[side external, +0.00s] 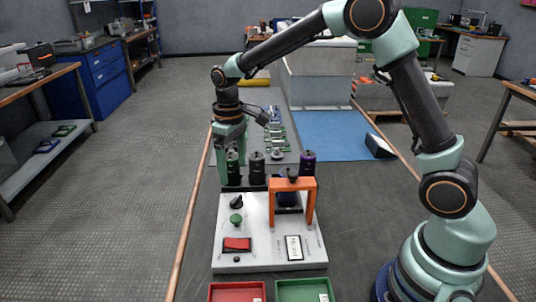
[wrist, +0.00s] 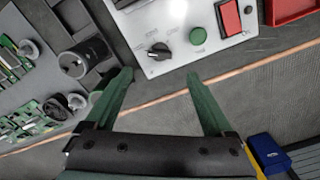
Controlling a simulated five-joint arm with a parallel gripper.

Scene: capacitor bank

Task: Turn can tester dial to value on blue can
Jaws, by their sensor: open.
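The white tester box (side external: 260,262) stands on the bench in the side view. Its black dial (side external: 237,202) is at the upper left of the panel, above a green knob (side external: 236,219). In the wrist view the dial (wrist: 158,50) lies just beyond my fingertips, apart from them; its scale marks are too small to read. My gripper (wrist: 157,76) is open and empty, its green fingers spread wide. In the side view it hangs behind the box's left part.
Black cans (side external: 257,168) and a purple-topped can (side external: 308,162) stand behind the box. A red rocker switch (side external: 237,245) and a label card (side external: 294,248) are on the panel. Red (side external: 220,291) and green (side external: 304,284) trays lie in front.

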